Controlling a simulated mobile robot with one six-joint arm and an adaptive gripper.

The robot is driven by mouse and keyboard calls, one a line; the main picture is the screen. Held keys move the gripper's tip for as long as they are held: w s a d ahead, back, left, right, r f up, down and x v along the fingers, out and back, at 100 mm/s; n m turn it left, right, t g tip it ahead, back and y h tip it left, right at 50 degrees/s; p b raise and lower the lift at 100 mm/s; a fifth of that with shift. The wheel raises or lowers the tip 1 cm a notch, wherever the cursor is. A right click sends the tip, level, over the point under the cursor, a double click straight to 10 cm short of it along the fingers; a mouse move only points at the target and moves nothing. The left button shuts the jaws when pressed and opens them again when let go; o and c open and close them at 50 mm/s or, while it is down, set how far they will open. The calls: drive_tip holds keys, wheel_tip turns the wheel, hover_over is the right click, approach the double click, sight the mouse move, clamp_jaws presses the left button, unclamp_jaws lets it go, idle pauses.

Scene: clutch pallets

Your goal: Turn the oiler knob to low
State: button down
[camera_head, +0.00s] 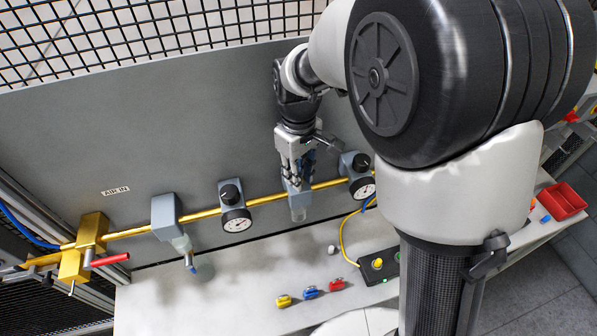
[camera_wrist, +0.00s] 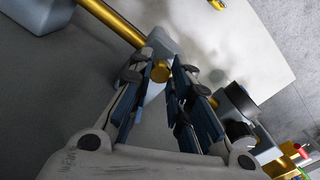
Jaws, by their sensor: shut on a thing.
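The oiler (camera_head: 299,204) is a grey-blue block with a clear bowl on the gold air pipe, between two dial units. My gripper (camera_head: 297,160) reaches down onto its top from above. In the wrist view the gold oiler knob (camera_wrist: 160,72) shows between the two fingers of my gripper (camera_wrist: 161,82), with the grey-blue oiler body (camera_wrist: 160,45) behind it. The fingers are shut on the knob. In the head view the fingers hide the knob, and I cannot read any mark for its setting.
Black-knobbed regulators with round gauges stand left (camera_head: 235,208) and right (camera_head: 360,176) of the oiler. A filter (camera_head: 167,218) and a red-handled valve (camera_head: 108,259) are farther left. Several small coloured parts, a control box (camera_head: 378,265) and a red bin (camera_head: 562,202) lie on the bench.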

drive_tip(key=c, duration=1.4)
unclamp_jaws()
drive_tip(key=shift+c, duration=0.2)
wheel_tip(320, 180, up, 12)
